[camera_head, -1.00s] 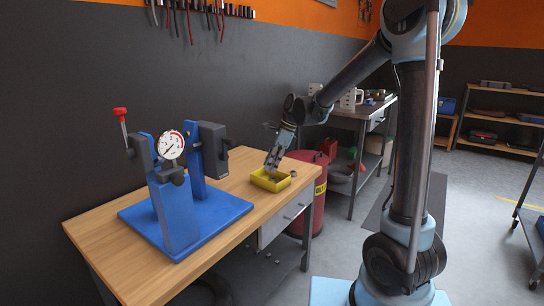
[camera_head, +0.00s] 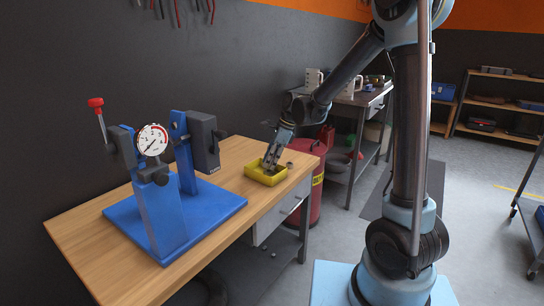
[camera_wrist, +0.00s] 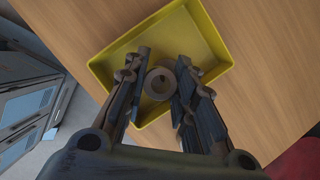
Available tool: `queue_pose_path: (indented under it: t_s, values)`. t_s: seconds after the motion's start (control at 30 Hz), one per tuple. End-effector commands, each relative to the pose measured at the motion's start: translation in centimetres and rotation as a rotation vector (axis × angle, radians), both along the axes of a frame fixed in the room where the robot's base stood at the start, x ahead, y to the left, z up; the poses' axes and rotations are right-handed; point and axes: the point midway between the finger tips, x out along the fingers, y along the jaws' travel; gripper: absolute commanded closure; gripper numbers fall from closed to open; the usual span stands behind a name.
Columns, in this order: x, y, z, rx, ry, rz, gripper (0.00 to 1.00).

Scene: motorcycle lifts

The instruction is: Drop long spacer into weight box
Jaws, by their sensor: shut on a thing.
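The weight box is a shallow yellow tray (camera_head: 250,174) near the right end of the wooden workbench. It also shows in the wrist view (camera_wrist: 205,32), below my fingers. My gripper (camera_head: 269,167) points down over the box in the head view. In the wrist view my gripper (camera_wrist: 163,70) has a finger on each side of a grey-brown, ring-ended cylinder, the long spacer (camera_wrist: 158,94), seen nearly end-on. The gripper is shut on it. The spacer's lower part is hidden, and I cannot tell whether it touches the box floor.
A blue stand with a dial gauge (camera_head: 153,140) stands on the left of the bench. A red drum (camera_head: 313,195) stands beside the bench's right end.

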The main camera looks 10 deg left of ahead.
Motion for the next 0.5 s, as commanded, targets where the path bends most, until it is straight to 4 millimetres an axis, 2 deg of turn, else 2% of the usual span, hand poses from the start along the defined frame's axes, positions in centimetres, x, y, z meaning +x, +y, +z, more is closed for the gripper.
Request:
queue_pose_path:
  t_s: [0.13, 0.47, 0.5]
  values:
    - [-0.10, 0.10, -0.69, 0.000, 0.000, 0.001, 0.99]
    - [-0.09, 0.09, -0.85, 0.000, 0.000, 0.001, 0.99]
    - [-0.09, 0.09, -0.84, 0.000, 0.000, 0.001, 0.66]
